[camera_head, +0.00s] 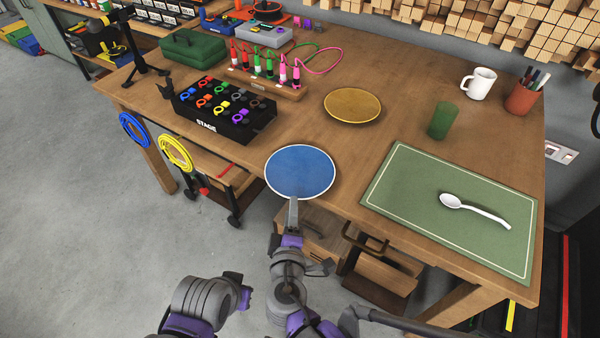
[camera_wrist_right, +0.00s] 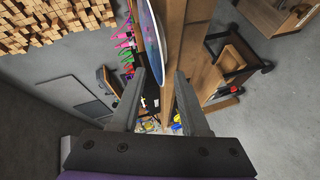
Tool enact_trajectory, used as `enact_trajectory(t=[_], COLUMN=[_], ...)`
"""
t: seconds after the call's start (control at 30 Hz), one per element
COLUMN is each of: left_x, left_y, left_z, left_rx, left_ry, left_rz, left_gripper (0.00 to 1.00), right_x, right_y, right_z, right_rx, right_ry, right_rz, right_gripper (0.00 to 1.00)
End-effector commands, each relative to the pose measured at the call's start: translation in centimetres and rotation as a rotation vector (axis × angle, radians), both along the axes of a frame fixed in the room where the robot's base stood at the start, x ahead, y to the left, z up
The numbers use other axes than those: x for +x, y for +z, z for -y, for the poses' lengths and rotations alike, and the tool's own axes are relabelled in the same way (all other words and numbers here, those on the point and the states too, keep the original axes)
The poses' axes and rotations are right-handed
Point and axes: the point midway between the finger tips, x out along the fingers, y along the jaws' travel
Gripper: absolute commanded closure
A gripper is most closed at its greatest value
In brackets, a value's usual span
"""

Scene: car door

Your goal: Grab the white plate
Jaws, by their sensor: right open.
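No all-white plate shows. A round blue plate with a thin white rim (camera_head: 300,171) lies at the table's front edge in the head view. A mustard-yellow plate (camera_head: 352,105) lies further back. My right gripper (camera_head: 294,206) is at the near side of the blue plate, pointing at its rim, and its jaws are open and empty. In the right wrist view the open fingers (camera_wrist_right: 160,76) have the table edge between them, and the blue plate (camera_wrist_right: 152,38) shows edge-on just beyond the left finger. Whether they touch cannot be told. My left gripper is not in view.
A green placemat (camera_head: 400,205) with a white spoon (camera_head: 475,210) lies right. A green cup (camera_head: 443,120), white mug (camera_head: 479,83) and pen pot (camera_head: 523,93) stand behind it. A black box labelled "STAGE" (camera_head: 225,118) stands left. The wooden table (camera_head: 330,140) is bare between the plates.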

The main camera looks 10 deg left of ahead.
Motion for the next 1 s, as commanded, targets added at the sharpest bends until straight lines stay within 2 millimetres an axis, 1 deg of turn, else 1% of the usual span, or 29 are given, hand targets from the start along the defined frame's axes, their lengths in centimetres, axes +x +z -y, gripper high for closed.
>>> enact_trajectory(t=[0.2,0.3,0.4,0.53,0.57,0.7,0.77,0.8,1.0], left_x=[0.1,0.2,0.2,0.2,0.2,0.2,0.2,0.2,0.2], left_y=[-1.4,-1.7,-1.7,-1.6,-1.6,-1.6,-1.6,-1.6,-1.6], left_z=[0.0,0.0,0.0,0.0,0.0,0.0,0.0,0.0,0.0], left_rx=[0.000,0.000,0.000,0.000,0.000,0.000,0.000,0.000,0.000], left_ry=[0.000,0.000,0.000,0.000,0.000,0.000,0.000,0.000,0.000], left_rz=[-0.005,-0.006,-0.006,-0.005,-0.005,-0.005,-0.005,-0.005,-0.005], left_gripper=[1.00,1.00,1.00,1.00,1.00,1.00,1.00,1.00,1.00], right_x=[2.9,4.0,4.4,4.3,4.3,4.3,4.3,4.3,4.3], right_y=[-1.5,-1.7,-1.7,-1.6,-1.6,-1.6,-1.6,-1.6,-1.6], right_z=[-0.5,-0.8,-0.9,-0.9,-0.8,-0.8,-0.8,-0.8,-0.8], right_rx=[-0.001,0.000,0.000,0.000,0.000,0.000,0.000,0.000,0.001], right_ry=[-0.003,-0.001,-0.001,0.000,0.000,0.000,0.000,0.000,-0.001], right_rz=[-0.001,0.000,0.000,0.000,0.000,0.000,0.000,0.000,0.000], right_gripper=[0.55,0.55,0.55,0.55,0.57,0.82,0.93,1.00,1.00])
